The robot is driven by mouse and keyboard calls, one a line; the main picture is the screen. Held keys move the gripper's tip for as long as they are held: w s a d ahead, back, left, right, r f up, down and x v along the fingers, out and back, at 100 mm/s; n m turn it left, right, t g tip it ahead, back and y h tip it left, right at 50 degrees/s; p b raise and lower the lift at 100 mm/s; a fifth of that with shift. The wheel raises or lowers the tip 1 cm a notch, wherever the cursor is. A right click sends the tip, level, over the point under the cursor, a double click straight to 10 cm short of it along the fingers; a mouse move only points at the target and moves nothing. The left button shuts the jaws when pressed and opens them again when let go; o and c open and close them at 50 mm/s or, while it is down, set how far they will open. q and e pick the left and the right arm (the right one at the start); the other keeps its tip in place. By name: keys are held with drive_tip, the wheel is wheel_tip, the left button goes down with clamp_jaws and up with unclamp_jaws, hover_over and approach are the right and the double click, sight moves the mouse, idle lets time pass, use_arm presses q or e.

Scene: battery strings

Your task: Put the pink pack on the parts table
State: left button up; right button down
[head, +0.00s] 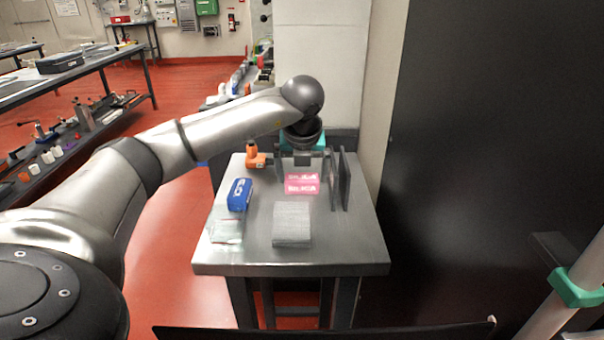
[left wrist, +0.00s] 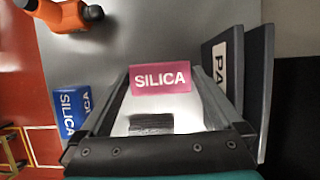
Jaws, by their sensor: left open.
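The pink pack (head: 302,185), marked SILICA, lies on a grey metal table (head: 330,255) in the head view. In the left wrist view the pink pack (left wrist: 162,79) shows between the far ends of my fingers. My left gripper (head: 302,164) is open, reaching down at the pack from the far side of the table. Its two fingers stand either side of the pack; I cannot tell whether they touch it. My right gripper is not in view. No table in view is labelled as the parts table.
A blue SILICA pack (head: 239,194) and an orange tool (head: 254,157) are left of the pink pack. Dark upright plates (head: 345,180) stand close on its right. A grey block (head: 292,225) and a pale packet (head: 227,231) lie nearer. A longer table (head: 95,62) stands far left.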

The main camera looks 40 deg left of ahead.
use_arm(q)
drive_tip(key=p+v, duration=0.3)
drive_tip(key=v, duration=0.9)
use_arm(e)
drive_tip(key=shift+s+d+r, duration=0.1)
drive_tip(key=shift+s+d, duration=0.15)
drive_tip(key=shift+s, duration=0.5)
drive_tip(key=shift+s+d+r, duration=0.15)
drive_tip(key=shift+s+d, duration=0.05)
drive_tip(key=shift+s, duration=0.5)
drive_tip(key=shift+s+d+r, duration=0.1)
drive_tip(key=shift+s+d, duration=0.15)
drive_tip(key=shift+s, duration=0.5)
use_arm(q)
drive_tip(key=shift+w, duration=0.1)
